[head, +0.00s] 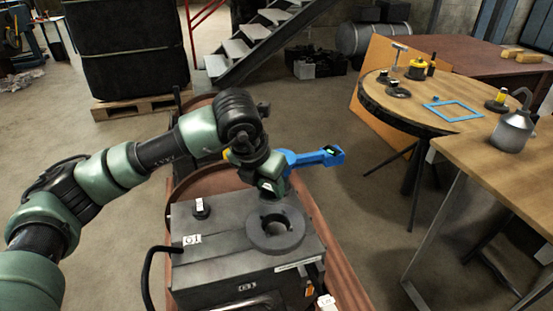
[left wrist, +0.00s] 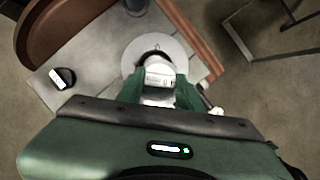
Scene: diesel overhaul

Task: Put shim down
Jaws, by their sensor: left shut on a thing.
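My left gripper (head: 268,189) points down over the grey block, beside and above a dark round ring (head: 275,230) on its top. In the left wrist view its green fingers (left wrist: 158,92) are shut on a small pale piece with a printed label (left wrist: 159,78), which I take to be the shim. The fingers hide most of the piece, and its full outline cannot be made out. The ring shows pale beyond the fingers in the left wrist view (left wrist: 177,46). My right gripper is not in view.
The grey block (head: 222,238) carries a small black knob (head: 201,208) and labels. A blue tool-like object (head: 318,157) shows behind my gripper. Reddish-brown rails (head: 322,240) flank the block. A round wooden table (head: 450,108) with small parts stands right; a wooden bench is nearer.

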